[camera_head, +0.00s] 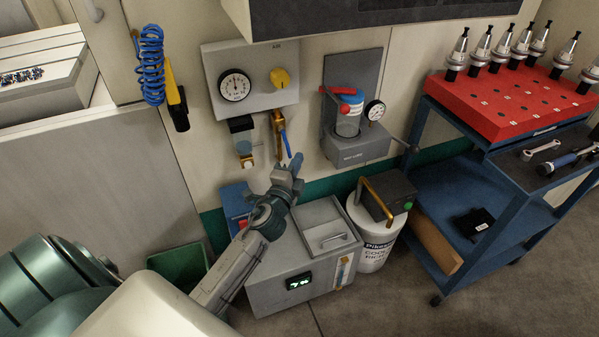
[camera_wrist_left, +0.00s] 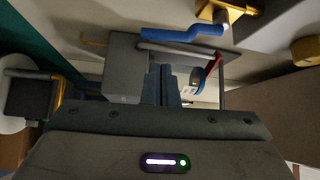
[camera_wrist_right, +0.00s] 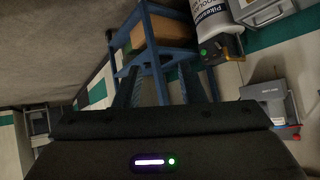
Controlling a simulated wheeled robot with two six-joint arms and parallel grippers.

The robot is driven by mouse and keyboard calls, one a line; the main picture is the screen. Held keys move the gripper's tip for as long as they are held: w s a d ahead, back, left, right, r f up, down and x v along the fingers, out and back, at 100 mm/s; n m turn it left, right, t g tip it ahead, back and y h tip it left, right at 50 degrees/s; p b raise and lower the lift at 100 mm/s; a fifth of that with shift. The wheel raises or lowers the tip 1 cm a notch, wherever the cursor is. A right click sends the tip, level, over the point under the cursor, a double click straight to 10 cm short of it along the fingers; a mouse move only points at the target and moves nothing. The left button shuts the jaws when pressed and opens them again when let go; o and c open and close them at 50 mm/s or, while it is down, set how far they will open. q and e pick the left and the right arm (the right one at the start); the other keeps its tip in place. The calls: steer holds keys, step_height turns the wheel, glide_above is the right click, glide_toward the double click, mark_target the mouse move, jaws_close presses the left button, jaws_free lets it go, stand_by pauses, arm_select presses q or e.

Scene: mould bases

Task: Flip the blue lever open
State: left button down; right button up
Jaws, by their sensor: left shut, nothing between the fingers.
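The blue lever (camera_head: 286,145) hangs from a brass valve (camera_head: 279,124) below the wall panel with the round gauge and yellow knob. It points down and slightly right. In the left wrist view the blue lever (camera_wrist_left: 182,33) runs sideways beyond the fingertips, with brass fittings (camera_wrist_left: 225,11) beside it. My left gripper (camera_head: 294,165) is shut and empty, just below the lever's lower end; I cannot tell whether they touch. It also shows in the left wrist view (camera_wrist_left: 163,84). My right gripper (camera_wrist_right: 162,88) appears open and empty, away from the lever.
A wall unit with a red handle (camera_head: 338,90) and small gauge is to the right of the valve. Below stand a grey box (camera_head: 285,285) and a white drum (camera_head: 376,243). A blue cart (camera_head: 440,180) with a red tool rack stands at right. A coiled blue hose (camera_head: 150,65) hangs left.

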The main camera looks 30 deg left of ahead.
mark_target(290, 153)
arm_select(q)
steer(key=shift+a, duration=0.85)
arm_select(e)
steer(key=shift+w+r+t, duration=0.1)
steer(key=shift+w+t, duration=0.15)
steer(key=shift+t, duration=0.05)
steer(key=shift+r, duration=0.1)
arm_select(q)
steer(key=p, duration=0.1)
steer(key=a+p, duration=0.1)
steer(key=p, duration=0.1)
steer(key=shift+s+a+m+g, duration=0.15)
steer(key=shift+s+m+g, duration=0.15)
steer(key=shift+m, duration=0.1)
arm_select(e)
steer(key=s+d+g, duration=0.1)
steer(key=r+g, duration=0.1)
steer(key=g, duration=0.1)
steer(key=shift+s+d+n+h, duration=0.3)
steer(key=shift+s+d+h, duration=0.05)
steer(key=shift+d+h, duration=0.05)
arm_select(q)
steer(key=shift+f, duration=0.15)
arm_select(e)
steer(key=shift+d, duration=0.1)
